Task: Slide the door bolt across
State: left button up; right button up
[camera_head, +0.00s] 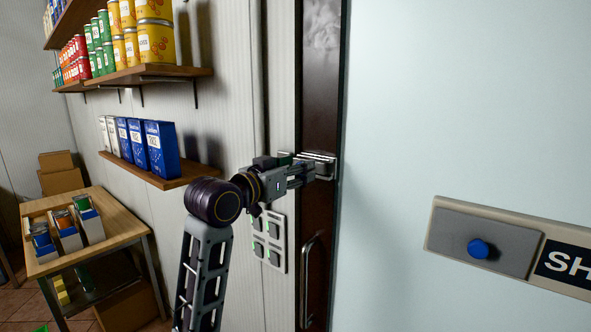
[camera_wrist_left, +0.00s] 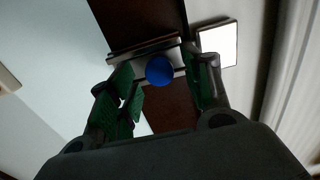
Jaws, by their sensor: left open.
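The metal door bolt (camera_head: 322,158) is mounted across the narrow dark brown door (camera_head: 318,110). In the left wrist view its metal plate (camera_wrist_left: 135,54) crosses the dark strip, with a round blue knob (camera_wrist_left: 160,70) in front. My left gripper (camera_head: 304,172) is at the bolt in the head view, its tips close to the metal. In the left wrist view the gripper (camera_wrist_left: 162,88) is open, with green-padded fingers on either side of the blue knob. I cannot tell whether the fingers touch it. My right gripper is in neither view.
A vertical handle (camera_head: 311,272) is lower on the door. A switch panel (camera_head: 268,240) is on the wall left of it. A sign with a blue button (camera_head: 478,249) is at right. Shelves with cans and blue boxes (camera_head: 160,148) and a wooden table (camera_head: 118,222) stand left.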

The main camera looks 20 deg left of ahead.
pick_arm(q)
grip_shut()
